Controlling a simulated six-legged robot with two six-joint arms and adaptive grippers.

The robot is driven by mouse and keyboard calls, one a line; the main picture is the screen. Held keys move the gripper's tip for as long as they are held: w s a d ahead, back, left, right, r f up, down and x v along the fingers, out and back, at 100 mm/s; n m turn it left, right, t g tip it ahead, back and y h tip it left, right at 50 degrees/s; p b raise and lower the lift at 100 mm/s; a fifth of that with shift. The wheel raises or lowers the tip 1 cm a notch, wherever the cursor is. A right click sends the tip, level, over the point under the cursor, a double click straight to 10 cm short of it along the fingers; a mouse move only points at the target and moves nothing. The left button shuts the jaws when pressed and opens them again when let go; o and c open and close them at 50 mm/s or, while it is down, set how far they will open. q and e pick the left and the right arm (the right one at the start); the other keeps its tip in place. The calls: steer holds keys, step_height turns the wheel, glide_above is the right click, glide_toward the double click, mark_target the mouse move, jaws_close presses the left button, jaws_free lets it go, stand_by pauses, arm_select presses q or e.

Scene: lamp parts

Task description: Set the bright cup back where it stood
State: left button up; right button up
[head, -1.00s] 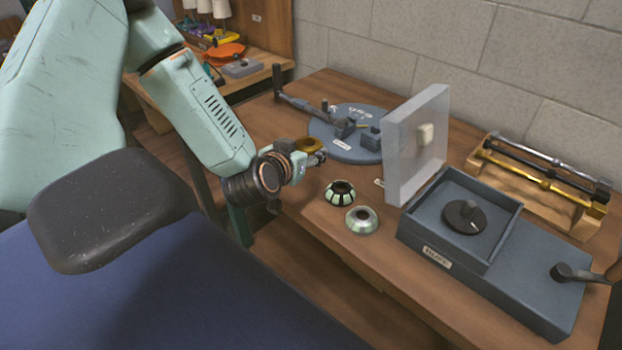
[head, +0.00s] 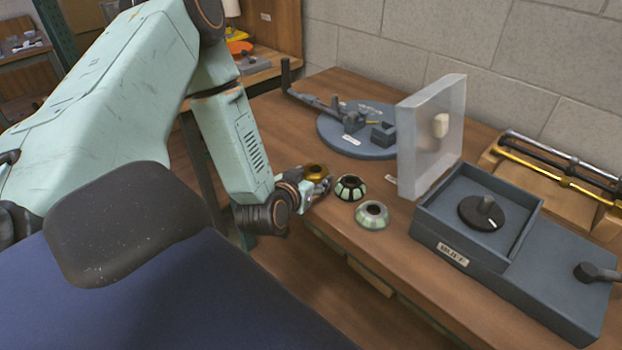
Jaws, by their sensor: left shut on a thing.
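A silver cup with pale green patches (head: 372,215) stands nearer and further right. My right gripper is not in view.
A grey box labelled BUFF (head: 455,254) with a dark knob stands at right, its clear lid (head: 425,150) upright. Behind the cups is a round blue-grey plate (head: 335,140) with a fixture. A rack with gold and dark rods (head: 560,170) stands at far right.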

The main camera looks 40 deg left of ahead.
arm_select(q)
steer(key=shift+d, duration=0.1)
steer(key=shift+f, duration=0.2)
steer(key=o, duration=0.9)
steer(key=shift+s+a, duration=0.1)
steer(key=shift+a, duration=0.2)
steer(key=shift+o, duration=0.4)
steer(key=shift+a, duration=0.15)
steer(key=shift+d, duration=0.3)
steer(key=shift+r, duration=0.15)
steer(key=shift+s+r, duration=0.2)
steer(key=p+v, duration=0.3)
steer(key=v, duration=0.8)
steer(key=s+d+f+m+g+h, duration=0.35)
steer(key=s+d+f+g, duration=0.3)
steer(key=d+f, duration=0.45)
steer(key=s+d+f+g, duration=0.1)
steer(key=s+f+g, duration=0.1)
steer(key=s, duration=0.4)
steer(key=s+d+f+g, duration=0.2)
steer(key=s+g, duration=0.2)
steer(key=s, duration=0.3)
steer(key=shift+s+f+p, duration=0.15)
steer(key=shift+s+p, duration=0.15)
